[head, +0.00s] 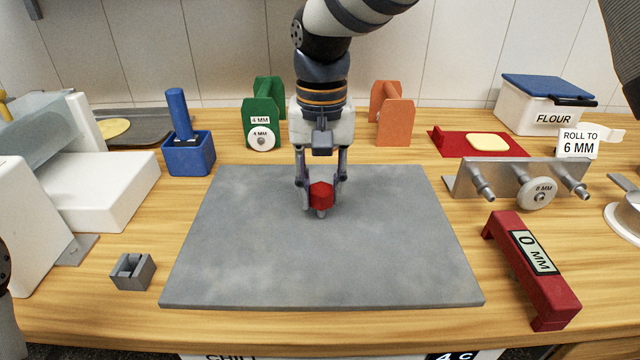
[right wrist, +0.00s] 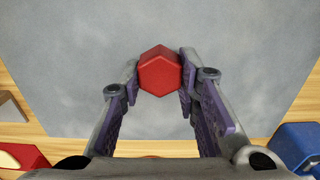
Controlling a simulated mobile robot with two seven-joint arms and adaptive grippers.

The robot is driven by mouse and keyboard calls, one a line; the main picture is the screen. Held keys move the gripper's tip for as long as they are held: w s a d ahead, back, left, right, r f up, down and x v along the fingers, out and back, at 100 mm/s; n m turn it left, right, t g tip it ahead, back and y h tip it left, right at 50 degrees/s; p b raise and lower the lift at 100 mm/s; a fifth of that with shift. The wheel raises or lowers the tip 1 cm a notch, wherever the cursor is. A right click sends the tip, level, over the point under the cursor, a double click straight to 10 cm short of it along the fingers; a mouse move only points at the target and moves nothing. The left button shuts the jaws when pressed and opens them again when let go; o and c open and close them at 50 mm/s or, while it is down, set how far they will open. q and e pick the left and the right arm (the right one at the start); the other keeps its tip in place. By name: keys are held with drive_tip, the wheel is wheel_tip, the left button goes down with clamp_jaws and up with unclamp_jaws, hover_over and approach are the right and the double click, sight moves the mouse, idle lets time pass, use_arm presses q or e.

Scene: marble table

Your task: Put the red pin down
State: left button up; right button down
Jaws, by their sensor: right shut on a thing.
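The red pin (head: 321,194) has a hexagonal red head and a short grey tip below it. It is between the fingers of my right gripper (head: 321,190), over the back middle part of the grey marble slab (head: 320,265). The right gripper is shut on it. In the right wrist view the red head (right wrist: 160,72) sits between the two fingertips (right wrist: 160,78), with the slab (right wrist: 240,40) below. I cannot tell whether the pin's tip touches the slab. My left gripper is not in view.
A small grey slotted block (head: 132,271) stands left of the slab. A blue holder (head: 188,154), green stand (head: 263,110) and orange stand (head: 392,115) are behind. At right are a metal peg rack (head: 500,173) and a red "0 MM" bar (head: 531,268). Most of the slab is clear.

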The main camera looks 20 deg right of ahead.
sight(321, 186)
drive_tip(key=shift+f, duration=0.1)
drive_tip(key=c, duration=1.2)
unclamp_jaws()
wheel_tip(321, 186, up, 12)
drive_tip(key=shift+r, duration=0.15)
